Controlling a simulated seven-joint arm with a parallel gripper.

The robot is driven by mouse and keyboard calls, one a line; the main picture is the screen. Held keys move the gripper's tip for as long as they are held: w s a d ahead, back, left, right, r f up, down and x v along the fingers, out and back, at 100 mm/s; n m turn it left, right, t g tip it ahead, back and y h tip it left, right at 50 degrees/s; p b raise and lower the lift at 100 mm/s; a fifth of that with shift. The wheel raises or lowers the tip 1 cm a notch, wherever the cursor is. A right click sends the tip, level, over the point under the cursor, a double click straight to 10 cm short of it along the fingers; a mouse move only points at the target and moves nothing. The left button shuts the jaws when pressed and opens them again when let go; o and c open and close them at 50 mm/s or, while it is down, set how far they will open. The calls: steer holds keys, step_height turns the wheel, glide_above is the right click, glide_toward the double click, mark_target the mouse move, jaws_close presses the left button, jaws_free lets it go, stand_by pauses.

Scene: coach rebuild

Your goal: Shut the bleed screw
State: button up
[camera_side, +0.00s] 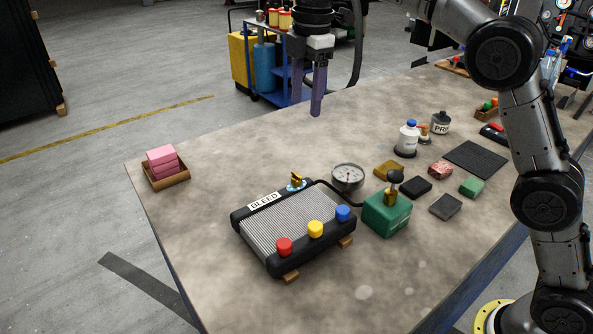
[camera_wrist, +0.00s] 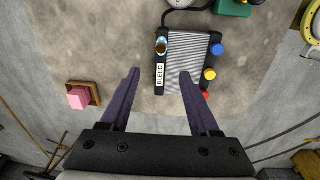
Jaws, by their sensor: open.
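A small radiator (camera_side: 282,232) lies on the table, with a finned face and black end tanks. A white label (camera_side: 264,201) on it reads BLEED. The brass bleed screw (camera_side: 296,179) stands at the end of the label on a light-blue patch; it also shows in the wrist view (camera_wrist: 161,46). Red (camera_side: 284,246), yellow (camera_side: 315,229) and blue (camera_side: 342,213) caps sit on the opposite tank. My gripper (camera_side: 316,108) is open and empty, well above the table and behind the radiator. In the wrist view its fingers (camera_wrist: 160,76) point toward the radiator, apart from the screw.
A gauge (camera_side: 348,177) stands by the radiator with a black hose, beside a green box (camera_side: 387,214). A wooden tray (camera_side: 166,179) holds pink blocks at left. Bottles (camera_side: 407,138), sponges and a dark mat (camera_side: 476,159) lie to the right. The table between tray and radiator is clear.

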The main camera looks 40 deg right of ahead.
glide_toward(297, 175)
steer(key=shift+g, duration=0.4)
steer(key=f, duration=0.6)
steer(key=w+f, duration=0.1)
steer(key=f, duration=0.2)
steer(key=shift+a, duration=0.1)
steer(key=shift+s, duration=0.1)
jaws_close()
